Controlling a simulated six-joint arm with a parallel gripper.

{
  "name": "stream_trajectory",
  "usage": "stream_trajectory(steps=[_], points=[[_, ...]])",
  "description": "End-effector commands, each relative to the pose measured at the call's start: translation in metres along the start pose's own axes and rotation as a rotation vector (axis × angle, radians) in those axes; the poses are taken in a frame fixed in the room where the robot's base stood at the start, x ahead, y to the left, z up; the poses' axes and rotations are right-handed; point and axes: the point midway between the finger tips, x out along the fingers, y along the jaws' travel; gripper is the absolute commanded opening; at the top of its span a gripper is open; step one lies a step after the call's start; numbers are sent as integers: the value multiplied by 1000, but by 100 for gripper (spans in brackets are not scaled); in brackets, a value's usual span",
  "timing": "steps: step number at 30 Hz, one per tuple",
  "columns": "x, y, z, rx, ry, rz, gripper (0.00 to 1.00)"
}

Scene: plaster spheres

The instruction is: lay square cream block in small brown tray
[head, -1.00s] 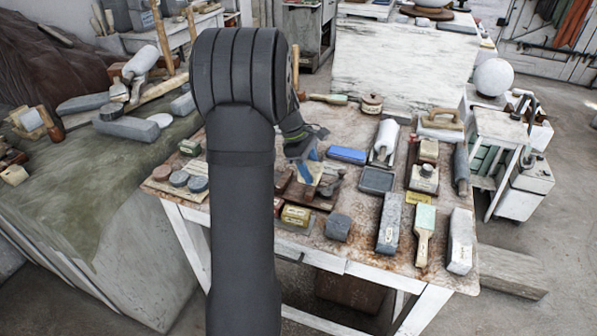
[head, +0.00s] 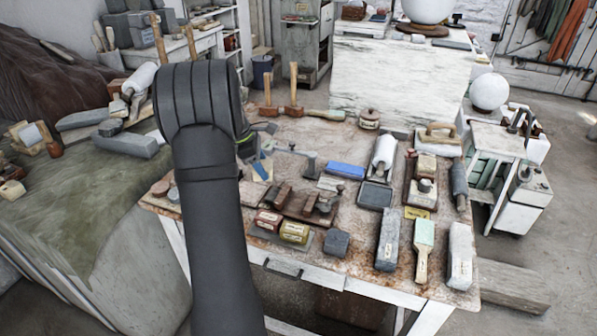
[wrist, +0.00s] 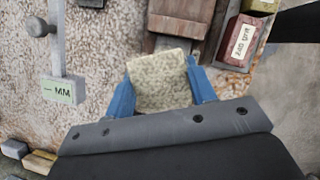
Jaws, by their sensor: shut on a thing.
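A square cream block (wrist: 160,80) is held between the blue fingers of my gripper (wrist: 162,88) in the wrist view. In the head view my gripper (head: 260,168) is at the left part of the table, partly hidden by my arm. A brown wooden tray-like piece (wrist: 160,45) lies just beyond the block in the wrist view. In the head view a low brown tray (head: 297,211) with dark pieces on it lies right of and nearer than my gripper. I cannot tell for sure which is the small brown tray. The block appears apart from it.
A red labelled box (head: 267,220) and a yellow one (head: 294,232) stand near the front edge. A blue block (head: 346,170), a dark grey cube (head: 336,242) and a grey tray (head: 375,195) stand to the right. Mallets (head: 293,100) stand behind.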

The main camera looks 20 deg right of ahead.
Motion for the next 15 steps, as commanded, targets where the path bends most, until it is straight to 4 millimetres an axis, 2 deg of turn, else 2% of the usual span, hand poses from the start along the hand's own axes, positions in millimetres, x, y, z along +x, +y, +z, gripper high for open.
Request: stream_trajectory(steps=[1, 3, 6, 9, 15], points=[[-4, 6, -17, -29, 0, 13, 19], [-7, 12, -33, -58, 0, 24, 19], [-11, 16, -48, -84, 0, 36, 19], [-12, 18, -54, -95, 0, 40, 19], [-12, 18, -54, -96, 0, 40, 19]])
